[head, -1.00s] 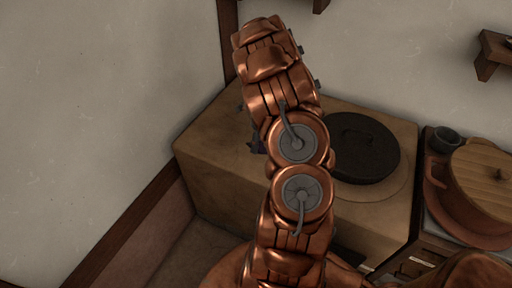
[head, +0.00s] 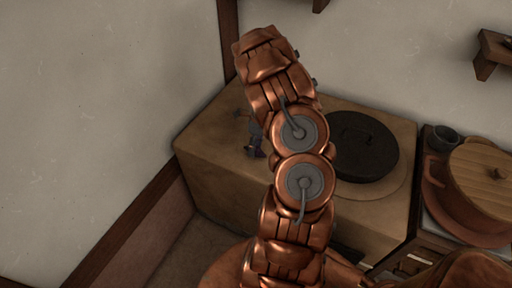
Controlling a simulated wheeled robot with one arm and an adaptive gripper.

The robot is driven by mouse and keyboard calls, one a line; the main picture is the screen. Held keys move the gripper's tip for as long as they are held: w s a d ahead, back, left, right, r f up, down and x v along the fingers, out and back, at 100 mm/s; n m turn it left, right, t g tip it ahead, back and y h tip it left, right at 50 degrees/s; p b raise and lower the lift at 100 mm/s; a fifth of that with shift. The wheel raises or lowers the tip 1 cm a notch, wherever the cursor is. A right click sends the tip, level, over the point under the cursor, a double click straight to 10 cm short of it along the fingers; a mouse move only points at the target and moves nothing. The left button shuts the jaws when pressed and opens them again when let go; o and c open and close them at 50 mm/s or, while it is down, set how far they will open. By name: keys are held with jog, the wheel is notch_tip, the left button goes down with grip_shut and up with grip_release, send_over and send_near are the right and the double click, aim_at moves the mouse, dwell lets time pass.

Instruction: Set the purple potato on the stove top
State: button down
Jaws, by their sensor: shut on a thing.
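The stove (head: 215,150) is a tan block against the wall, with a flat top and a dark round lidded plate (head: 365,147) on its right part. My gripper (head: 256,140) shows only in part, left of my copper arm and low over the left part of the stove top. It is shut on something. A small dark purplish bit (head: 259,153) at its tip fits the purple potato, but most of it is hidden. I cannot tell whether it touches the stove top.
A counter at the right holds a reddish-brown pot (head: 468,212) with a wooden lid (head: 485,178) and a small grey cup (head: 444,138). A wall shelf (head: 494,55) is at the upper right. The stove top's left part looks clear.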

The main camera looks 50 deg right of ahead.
jog(key=shift+a+f, duration=0.1)
jog(key=shift+f, duration=0.25)
jog(key=c, duration=0.7)
grip_release()
jog(key=shift+f, duration=0.1)
jog(key=shift+o, duration=0.2)
